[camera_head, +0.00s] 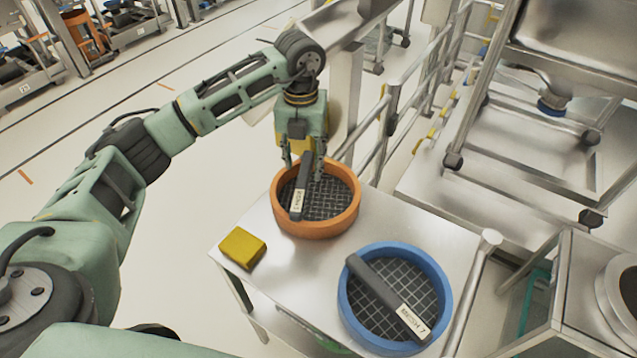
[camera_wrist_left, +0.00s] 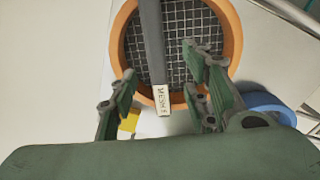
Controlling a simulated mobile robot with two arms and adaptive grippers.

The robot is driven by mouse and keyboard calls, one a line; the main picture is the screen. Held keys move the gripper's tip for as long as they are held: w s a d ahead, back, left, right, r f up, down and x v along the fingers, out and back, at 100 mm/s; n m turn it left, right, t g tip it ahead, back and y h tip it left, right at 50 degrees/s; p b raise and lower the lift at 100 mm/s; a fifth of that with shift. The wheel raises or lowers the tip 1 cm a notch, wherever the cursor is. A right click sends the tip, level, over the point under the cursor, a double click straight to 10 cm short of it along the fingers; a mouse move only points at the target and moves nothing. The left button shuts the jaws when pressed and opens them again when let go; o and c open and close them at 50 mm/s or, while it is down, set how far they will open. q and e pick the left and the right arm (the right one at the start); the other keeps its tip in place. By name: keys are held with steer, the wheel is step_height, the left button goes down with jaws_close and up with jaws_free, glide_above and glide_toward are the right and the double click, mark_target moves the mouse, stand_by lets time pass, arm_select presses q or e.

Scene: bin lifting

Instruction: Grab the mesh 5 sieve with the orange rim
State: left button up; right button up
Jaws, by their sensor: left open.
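The orange-rimmed sieve (camera_head: 346,224) lies flat on the metal table, with dark mesh inside and a dark bar labelled as mesh across it; the last character is hard to read. My left gripper (camera_head: 304,172) is above the far part of this sieve, pointing down. In the left wrist view, its fingers (camera_wrist_left: 160,105) are spread open on either side of the sieve's bar (camera_wrist_left: 153,45), with nothing clamped between them. The orange rim (camera_wrist_left: 118,45) fills the upper middle of that view. I cannot tell whether the fingers touch the bar. My right gripper is not in view.
A blue-rimmed sieve (camera_head: 444,283) with a bar labelled mesh 7 lies nearer on the same table (camera_head: 290,262). A yellow block (camera_head: 242,248) sits at the table's left corner. Metal railings (camera_head: 388,125) and a steel frame stand behind and to the right.

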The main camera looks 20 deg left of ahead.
mark_target(302, 179)
arm_select(q)
steer(key=shift+s+f, duration=0.45)
steer(key=shift+f, duration=0.35)
steer(key=f+p, duration=0.1)
steer(key=f, duration=0.3)
steer(key=shift+w+a+f+p, duration=0.15)
steer(key=shift+w+f+p, duration=0.05)
steer(key=shift+f+p, duration=0.2)
steer(key=shift+f, duration=0.2)
steer(key=shift+f, duration=0.25)
jaws_close()
